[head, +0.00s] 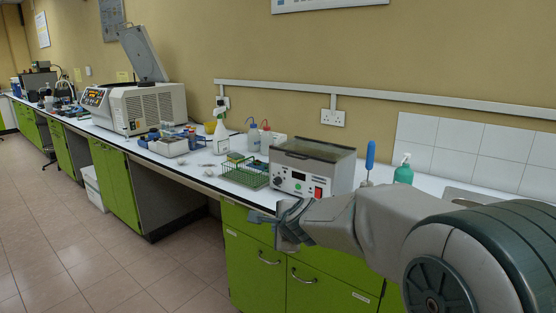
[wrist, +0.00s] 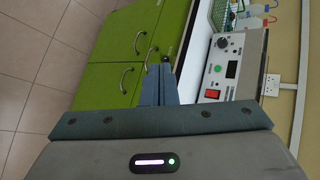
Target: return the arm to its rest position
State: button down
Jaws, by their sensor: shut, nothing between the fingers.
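My arm reaches in from the right in the head view, in front of the bench. My gripper (head: 262,217) is at its left end, in front of the green cabinets and near the bench's front edge. In the wrist view my gripper (wrist: 159,72) has its two dark fingers together, with nothing between them. It points along the green cabinet fronts, beside the grey control box. The fingers look clear of the cabinets, but the exact gap cannot be told.
The grey control box (head: 310,168) with a red switch stands on the white bench, beside a green wire rack (head: 245,174). Bottles and a centrifuge with its lid up (head: 140,103) stand further left. Green cabinets (head: 252,262) are below. The tiled floor (head: 90,255) at left is clear.

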jog(key=s+d+n+g+h+p, duration=0.1)
jog(key=s+d+n, duration=0.4)
jog(key=s, duration=0.5)
jog(key=s+d+r+n+g+h+p, duration=0.1)
jog(key=s+d+n+g+p, duration=0.2)
jog(key=s, duration=0.7)
jog(key=s+d+n+g+h+p, duration=0.1)
jog(key=s+d+n+g+p, duration=0.1)
jog(key=s+d+n, duration=0.5)
jog(key=s+n+g, duration=0.1)
jog(key=s, duration=0.2)
jog(key=shift+r+n+h+p, duration=0.25)
jog(key=shift+n+h+p, duration=0.1)
jog(key=shift+n+h, duration=0.05)
